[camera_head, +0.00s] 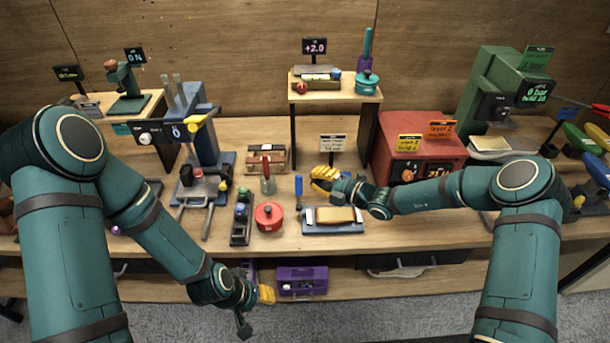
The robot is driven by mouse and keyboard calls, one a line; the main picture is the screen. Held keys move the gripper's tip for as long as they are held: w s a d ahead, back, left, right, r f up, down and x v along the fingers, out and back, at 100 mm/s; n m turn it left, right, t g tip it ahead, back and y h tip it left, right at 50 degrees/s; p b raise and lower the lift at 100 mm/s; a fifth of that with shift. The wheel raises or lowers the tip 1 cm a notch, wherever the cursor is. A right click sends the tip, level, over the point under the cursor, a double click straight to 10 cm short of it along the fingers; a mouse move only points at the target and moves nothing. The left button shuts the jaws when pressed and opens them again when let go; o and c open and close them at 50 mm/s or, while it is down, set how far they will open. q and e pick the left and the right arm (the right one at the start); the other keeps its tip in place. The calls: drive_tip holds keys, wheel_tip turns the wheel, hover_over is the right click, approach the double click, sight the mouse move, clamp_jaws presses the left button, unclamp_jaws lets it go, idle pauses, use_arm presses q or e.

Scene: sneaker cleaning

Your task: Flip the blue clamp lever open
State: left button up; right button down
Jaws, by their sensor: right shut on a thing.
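A blue lever (298,190) stands upright at the left end of a blue-grey clamp base (340,229). A tan block (334,214) lies on that base. My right gripper (321,180) has yellow fingers and is just to the right of the lever's upper part, above the block. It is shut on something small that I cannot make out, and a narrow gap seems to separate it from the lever. My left gripper (266,294) hangs low in front of the bench, far from the clamp; its jaw opening is unclear.
A red round pot (268,215) and a dark stand with coloured knobs (241,217) are left of the clamp. A small raised table (335,95) stands behind. A red box (420,145) is at the right. Purple drawers (302,281) sit on the shelf below.

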use_arm(q)
drive_tip(key=shift+w+f, duration=0.2)
drive_tip(key=shift+w, duration=0.15)
use_arm(e)
drive_tip(key=d, duration=0.1)
drive_tip(key=s+d+r, duration=0.1)
drive_tip(key=d, duration=0.1)
drive_tip(key=s+d, duration=0.1)
drive_tip(key=shift+d+r, duration=0.2)
drive_tip(key=shift+d, duration=0.15)
use_arm(q)
drive_tip(key=shift+s, duration=0.1)
